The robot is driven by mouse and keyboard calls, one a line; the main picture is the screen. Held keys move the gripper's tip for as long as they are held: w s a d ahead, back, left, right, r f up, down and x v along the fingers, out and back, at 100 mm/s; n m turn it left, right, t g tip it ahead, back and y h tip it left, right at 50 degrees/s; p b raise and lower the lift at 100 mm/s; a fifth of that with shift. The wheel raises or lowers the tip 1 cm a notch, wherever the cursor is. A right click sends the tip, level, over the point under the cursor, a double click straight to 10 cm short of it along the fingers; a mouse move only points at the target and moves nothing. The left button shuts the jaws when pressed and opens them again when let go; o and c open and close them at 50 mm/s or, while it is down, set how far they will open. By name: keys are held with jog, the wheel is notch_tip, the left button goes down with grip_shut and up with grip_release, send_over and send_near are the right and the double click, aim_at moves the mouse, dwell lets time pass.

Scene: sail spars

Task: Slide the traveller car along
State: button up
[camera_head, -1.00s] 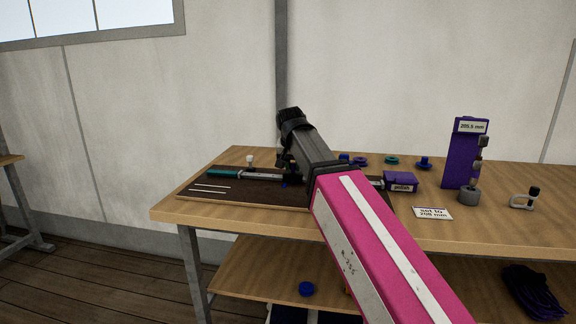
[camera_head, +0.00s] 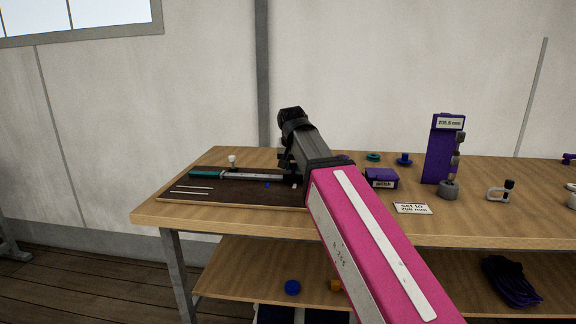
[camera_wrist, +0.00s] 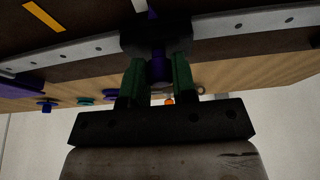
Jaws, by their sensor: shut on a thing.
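In the wrist view, the traveller car (camera_wrist: 128,38) is a dark block on a silver rail (camera_wrist: 225,33) with a row of holes. A purple-blue knob (camera_wrist: 159,68) stands up from the car. My gripper (camera_wrist: 158,76) has green finger pads shut on this knob from both sides. In the head view, the rail (camera_head: 255,177) lies on a dark board (camera_head: 230,198), with a teal part at its left end. My gripper (camera_head: 287,165) is over the rail's right-hand stretch there. My black wrist and pink arm hide the car and the rail's right end.
A purple post (camera_head: 441,155) carries a small mm readout. A purple box (camera_head: 381,179) and a card (camera_head: 412,208) with "set to" text are right of my arm. A clamp-like piece (camera_head: 500,190) lies further right. A white-topped post (camera_head: 232,160) stands behind the board.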

jog(key=shift+s+d, duration=0.15)
jog(key=shift+d, duration=1.85)
jog(key=shift+s+d, duration=0.15)
jog(key=shift+d, duration=1.8)
jog(key=shift+s+d, duration=0.1)
jog(key=shift+d, duration=0.85)
jog(key=o, duration=0.9)
jog(key=shift+o, duration=0.2)
jog(key=shift+r, duration=0.1)
